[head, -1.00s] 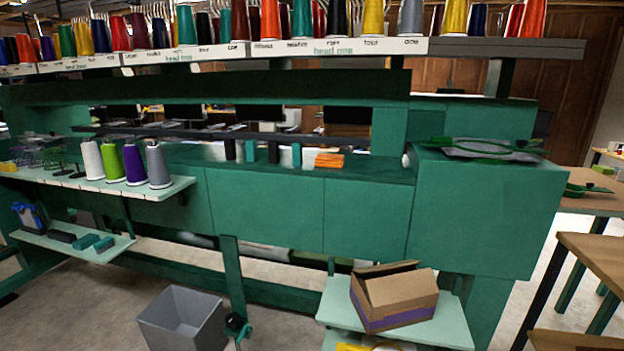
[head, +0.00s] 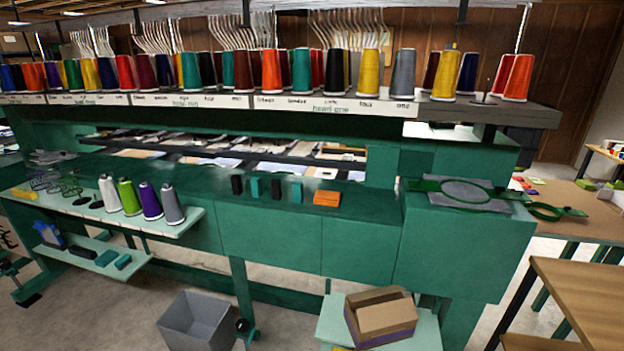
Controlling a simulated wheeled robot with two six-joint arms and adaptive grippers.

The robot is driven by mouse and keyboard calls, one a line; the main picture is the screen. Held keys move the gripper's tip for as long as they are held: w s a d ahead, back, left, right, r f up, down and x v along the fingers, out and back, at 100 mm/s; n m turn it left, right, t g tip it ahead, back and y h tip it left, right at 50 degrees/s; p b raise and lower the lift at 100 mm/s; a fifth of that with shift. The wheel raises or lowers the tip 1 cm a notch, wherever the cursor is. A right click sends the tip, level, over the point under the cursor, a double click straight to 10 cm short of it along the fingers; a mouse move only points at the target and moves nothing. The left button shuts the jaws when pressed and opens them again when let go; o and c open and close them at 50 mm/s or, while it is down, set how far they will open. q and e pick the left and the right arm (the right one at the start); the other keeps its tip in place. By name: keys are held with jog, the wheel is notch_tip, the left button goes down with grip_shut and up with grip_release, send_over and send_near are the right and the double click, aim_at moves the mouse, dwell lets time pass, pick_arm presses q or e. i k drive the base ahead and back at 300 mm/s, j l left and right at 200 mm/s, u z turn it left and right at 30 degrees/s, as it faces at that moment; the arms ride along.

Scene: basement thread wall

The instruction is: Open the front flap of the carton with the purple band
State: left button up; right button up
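The carton with the purple band (head: 386,318) sits on a pale green shelf or cart top (head: 334,313) at the bottom right of centre. It is brown cardboard, with the purple band low on its side. Its top opening shows a dark inside at the back, and a flap or panel (head: 386,315) covers the near part. I cannot tell clearly which flaps stand open. Neither of my grippers is in view.
A green embroidery machine (head: 270,236) stands behind the carton, with thread cones on its top rack. A grey bin (head: 196,322) is on the floor to the left. A wooden table (head: 583,295) stands at the right. Open floor shows between bin and cart.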

aim_at(377, 317)
jog(key=i+l+z, duration=0.25)
jog(key=i+z, duration=0.25)
jog(key=i, duration=0.2)
jog(key=k+j, duration=0.1)
jog(key=j, duration=0.3)
jog(key=k+j, duration=0.1)
jog(key=j, duration=0.35)
jog(key=k+j, duration=0.1)
jog(key=j, duration=0.3)
jog(key=k+j+z, duration=0.1)
jog(key=j, duration=0.3)
jog(key=k+j, duration=0.15)
jog(key=j, duration=0.25)
jog(key=k+j, duration=0.1)
jog(key=j, duration=0.35)
jog(key=k+j, duration=0.15)
jog(key=j, duration=0.25)
jog(key=z, duration=0.05)
